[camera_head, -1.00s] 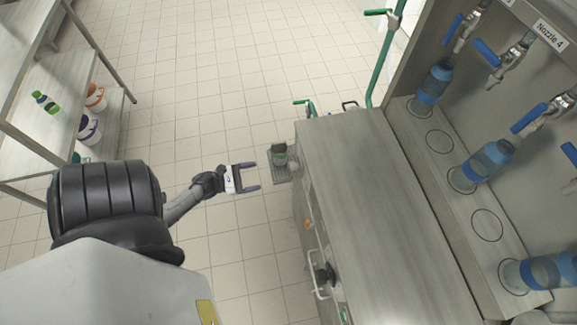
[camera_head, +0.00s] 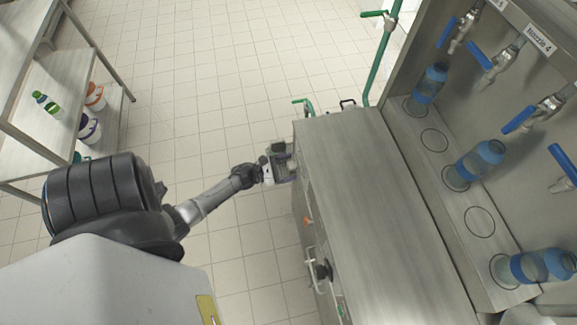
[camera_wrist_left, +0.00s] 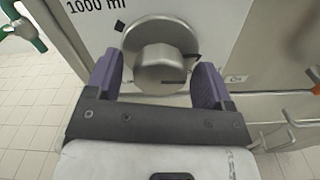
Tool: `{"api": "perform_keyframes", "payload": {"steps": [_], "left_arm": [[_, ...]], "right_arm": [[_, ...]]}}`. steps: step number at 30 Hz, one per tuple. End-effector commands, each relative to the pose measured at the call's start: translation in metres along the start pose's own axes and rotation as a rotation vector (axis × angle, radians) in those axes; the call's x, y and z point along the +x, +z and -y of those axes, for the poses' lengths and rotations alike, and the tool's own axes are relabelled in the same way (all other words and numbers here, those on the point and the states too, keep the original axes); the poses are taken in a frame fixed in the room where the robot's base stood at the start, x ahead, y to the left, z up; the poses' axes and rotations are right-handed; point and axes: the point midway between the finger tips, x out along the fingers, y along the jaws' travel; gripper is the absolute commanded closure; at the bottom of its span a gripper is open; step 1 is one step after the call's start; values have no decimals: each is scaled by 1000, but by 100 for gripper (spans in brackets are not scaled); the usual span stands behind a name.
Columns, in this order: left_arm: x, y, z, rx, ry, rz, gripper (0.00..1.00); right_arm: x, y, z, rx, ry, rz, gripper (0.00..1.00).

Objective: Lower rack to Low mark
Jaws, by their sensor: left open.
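My left gripper (camera_head: 277,168) is at the left end of the steel counter, at a small grated ledge (camera_head: 292,176) that it partly covers. In the left wrist view, the open purple fingers of my left gripper (camera_wrist_left: 157,66) stand on either side of a round silver knob (camera_wrist_left: 158,50) on a pale panel. Whether they touch the knob is unclear. A rack with a Low mark cannot be made out. My right gripper is not in view.
The steel counter (camera_head: 365,220) is bare on top. Blue bottles (camera_head: 480,160) stand under taps at the right. A green pole (camera_head: 382,60) rises behind the counter. A shelf (camera_head: 45,135) stands at the left. In the left wrist view, wire bars (camera_wrist_left: 285,110) are at the right.

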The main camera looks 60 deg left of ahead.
Motion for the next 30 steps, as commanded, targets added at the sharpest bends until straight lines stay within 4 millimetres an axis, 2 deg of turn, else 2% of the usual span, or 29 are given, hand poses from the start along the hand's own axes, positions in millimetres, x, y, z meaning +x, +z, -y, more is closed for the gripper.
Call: {"api": "perform_keyframes", "payload": {"steps": [9,24,30], "left_arm": [[1,0,0,0,0,-1,25],[1,0,0,0,0,0,73],[1,0,0,-15,0,0,73]], "right_arm": [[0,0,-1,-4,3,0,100],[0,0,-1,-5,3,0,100],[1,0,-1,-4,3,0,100]]}}
